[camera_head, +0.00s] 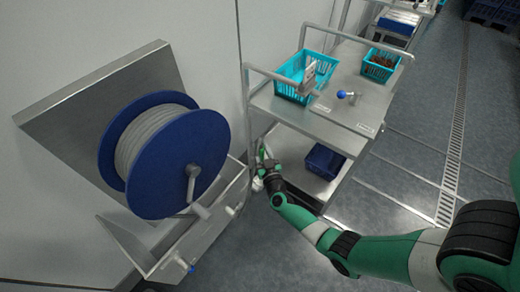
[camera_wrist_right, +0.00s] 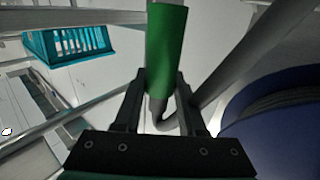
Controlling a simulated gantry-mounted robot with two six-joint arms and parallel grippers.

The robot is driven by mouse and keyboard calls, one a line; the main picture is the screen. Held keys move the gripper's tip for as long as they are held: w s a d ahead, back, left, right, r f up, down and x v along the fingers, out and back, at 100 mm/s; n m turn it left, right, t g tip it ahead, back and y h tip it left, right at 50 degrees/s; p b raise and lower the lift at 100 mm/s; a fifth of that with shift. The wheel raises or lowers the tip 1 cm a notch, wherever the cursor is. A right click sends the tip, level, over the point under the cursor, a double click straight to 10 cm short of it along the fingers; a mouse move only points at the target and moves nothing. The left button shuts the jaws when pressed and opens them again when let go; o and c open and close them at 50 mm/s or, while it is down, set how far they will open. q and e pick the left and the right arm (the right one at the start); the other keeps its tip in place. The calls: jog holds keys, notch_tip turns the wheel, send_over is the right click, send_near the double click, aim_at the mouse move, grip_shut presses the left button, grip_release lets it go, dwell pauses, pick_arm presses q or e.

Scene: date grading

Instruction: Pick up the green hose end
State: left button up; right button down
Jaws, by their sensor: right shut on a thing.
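The green hose end (camera_wrist_right: 166,45) stands between the fingers of my right gripper (camera_wrist_right: 160,95) in the right wrist view. The fingers are shut on it. A grey hose (camera_wrist_right: 235,55) runs up past it on the right, with a bend below the green part. In the head view my right gripper (camera_head: 264,165) is low between the hose reel and the steel cart, and a small bit of green shows at its tip. The blue reel (camera_head: 178,160) carries wound grey hose and also shows in the right wrist view (camera_wrist_right: 285,125). My left gripper is not in view.
The steel cart (camera_head: 340,115) stands close beside my right gripper, with a turquoise basket (camera_head: 291,88), a smaller basket of dates (camera_head: 379,68) and a blue-knobbed item (camera_head: 343,95) on top. A blue bin (camera_head: 323,162) sits on its lower shelf. A metal tray (camera_head: 205,235) lies below the reel.

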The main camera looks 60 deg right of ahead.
pick_arm(q)
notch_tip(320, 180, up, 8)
jog(key=p, duration=0.5)
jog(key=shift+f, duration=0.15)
pick_arm(e)
notch_tip(320, 180, up, 9)
jog(key=shift+d+f, duration=0.1)
jog(key=shift+d, duration=0.05)
pick_arm(q)
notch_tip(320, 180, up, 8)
jog(key=p, duration=0.8)
pick_arm(e)
notch_tip(320, 180, up, 7)
